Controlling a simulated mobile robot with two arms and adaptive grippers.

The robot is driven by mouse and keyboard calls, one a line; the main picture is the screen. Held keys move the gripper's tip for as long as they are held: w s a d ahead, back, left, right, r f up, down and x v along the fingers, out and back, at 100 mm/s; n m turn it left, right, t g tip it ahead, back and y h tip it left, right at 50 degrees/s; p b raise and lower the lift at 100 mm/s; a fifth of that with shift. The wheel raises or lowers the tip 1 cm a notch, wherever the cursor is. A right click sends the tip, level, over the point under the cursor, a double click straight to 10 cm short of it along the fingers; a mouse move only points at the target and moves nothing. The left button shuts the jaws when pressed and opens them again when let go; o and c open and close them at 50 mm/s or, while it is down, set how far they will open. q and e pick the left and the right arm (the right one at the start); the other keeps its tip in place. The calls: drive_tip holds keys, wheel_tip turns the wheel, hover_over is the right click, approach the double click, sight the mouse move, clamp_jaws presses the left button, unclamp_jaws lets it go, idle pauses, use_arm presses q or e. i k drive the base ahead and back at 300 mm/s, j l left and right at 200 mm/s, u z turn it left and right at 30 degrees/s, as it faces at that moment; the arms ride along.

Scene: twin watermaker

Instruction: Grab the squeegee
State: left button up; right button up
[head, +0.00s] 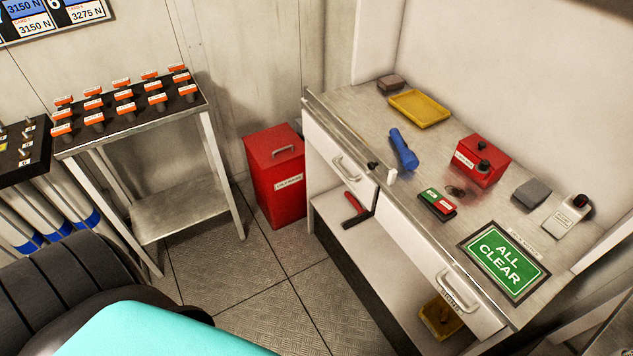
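A tool with a red handle and a dark, flat end (355,208) lies on the shelf under the desk, below the drawer. It looks like the squeegee, but it is small in the picture and I cannot be certain. The desk's drawer front and edge are just above it. Neither of my grippers shows in the head view.
The metal desk (365,110) holds a blue flashlight (403,150), a yellow tray (419,108), a red box (482,160) and an ALL CLEAR sign (504,262). A red bin (275,178) stands left of it. The tiled floor (265,285) between is clear.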

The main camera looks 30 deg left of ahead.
sight(363, 215)
drive_tip(key=u, duration=0.65)
